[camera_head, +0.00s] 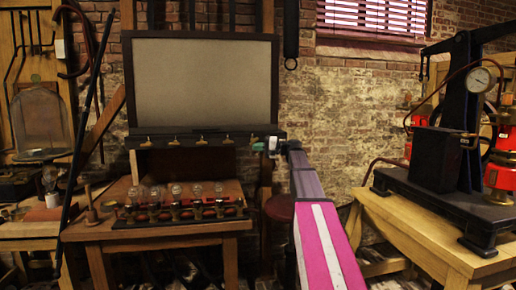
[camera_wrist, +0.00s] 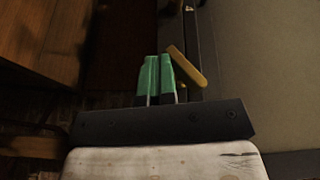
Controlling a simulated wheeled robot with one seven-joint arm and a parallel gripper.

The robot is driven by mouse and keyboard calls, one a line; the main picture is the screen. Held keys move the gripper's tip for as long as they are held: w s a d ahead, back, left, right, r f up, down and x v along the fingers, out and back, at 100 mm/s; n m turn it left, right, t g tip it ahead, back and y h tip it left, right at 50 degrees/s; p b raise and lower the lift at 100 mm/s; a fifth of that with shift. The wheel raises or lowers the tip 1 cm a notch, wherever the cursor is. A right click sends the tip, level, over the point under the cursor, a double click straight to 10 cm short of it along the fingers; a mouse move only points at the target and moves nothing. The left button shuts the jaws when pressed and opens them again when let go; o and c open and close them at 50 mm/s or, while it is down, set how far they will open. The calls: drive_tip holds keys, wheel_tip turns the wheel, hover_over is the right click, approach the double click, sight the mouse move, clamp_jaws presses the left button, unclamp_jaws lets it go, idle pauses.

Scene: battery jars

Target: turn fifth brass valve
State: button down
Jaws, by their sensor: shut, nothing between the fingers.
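A row of small brass valves runs along the black rail under the grey panel in the head view. The fourth valve (camera_head: 226,140) is clear to see. The fifth, at the rail's right end, is small and partly lost beside my gripper (camera_head: 258,146). In the wrist view a brass valve handle (camera_wrist: 187,66) slants just right of my green fingertips (camera_wrist: 157,76). The fingers are together with nothing between them. They overlap the handle's edge in the picture; I cannot tell whether they touch it.
The grey panel (camera_head: 200,80) stands upright behind a wooden table (camera_head: 160,228) with several glass bulbs on a dark base. A yellow wooden table (camera_head: 420,222) at right carries a black machine with a gauge (camera_head: 479,79). A dark red stool (camera_head: 279,207) stands between.

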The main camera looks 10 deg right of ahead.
drive_tip(key=shift+a+f+y, duration=0.1)
drive_tip(key=shift+a+y, duration=0.05)
drive_tip(key=shift+y, duration=0.35)
drive_tip(key=shift+a+m+t+y, duration=0.1)
drive_tip(key=shift+m+t+y, duration=0.2)
drive_tip(key=shift+m, duration=0.1)
drive_tip(key=shift+a+f+t+y, duration=0.1)
drive_tip(key=shift+t+y, duration=0.3)
drive_tip(key=shift+a+m, duration=0.1)
drive_tip(key=shift+m, duration=0.2)
drive_tip(key=shift+a, duration=0.15)
idle(0.9)
